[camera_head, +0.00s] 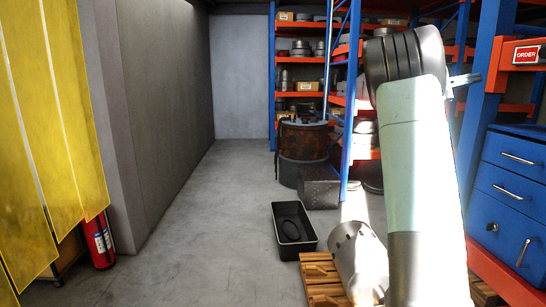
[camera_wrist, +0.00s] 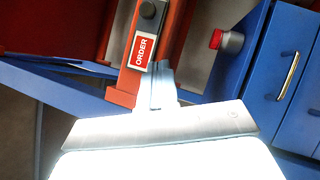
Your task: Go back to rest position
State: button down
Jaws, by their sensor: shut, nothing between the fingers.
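My arm rises through the right side of the head view. The tip of my gripper (camera_head: 466,81) shows as a small grey piece beside the dark wrist joint, pointing right toward the blue rack post. In the wrist view my gripper (camera_wrist: 158,88) is shut and empty, in front of the orange beam. The beam carries a red ORDER sign (camera_head: 526,54), which also shows in the wrist view (camera_wrist: 144,50). The rest of my gripper is hidden behind the arm in the head view.
A blue drawer cabinet (camera_head: 507,184) stands close on the right. A black bin (camera_head: 292,240) and a metal cylinder (camera_head: 358,258) on a wooden pallet (camera_head: 318,273) are in front. Yellow curtain strips (camera_head: 50,140) hang left. The floor left of the bin is clear.

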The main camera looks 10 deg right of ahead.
jog(key=s+a+f+n+t+y, duration=0.2)
jog(key=s+a+f+t+y, duration=0.5)
jog(key=s+a+f+t, duration=0.35)
jog(key=s+a+f+t+y, duration=0.2)
jog(key=s+a+f, duration=0.3)
jog(key=a, duration=0.6)
jog(key=s+a+f+t+y, duration=0.3)
jog(key=s+a+f+y, duration=0.1)
jog(key=a, duration=0.7)
jog(key=s+a+f+n+t+y, duration=0.1)
jog(key=s+a+f+t+y, duration=0.1)
jog(key=s+a+f+y, duration=0.2)
jog(key=s+a+f, duration=0.1)
jog(key=s+a, duration=0.2)
jog(key=a, duration=0.5)
jog(key=shift+f+y, duration=0.3)
jog(key=shift+f, duration=0.05)
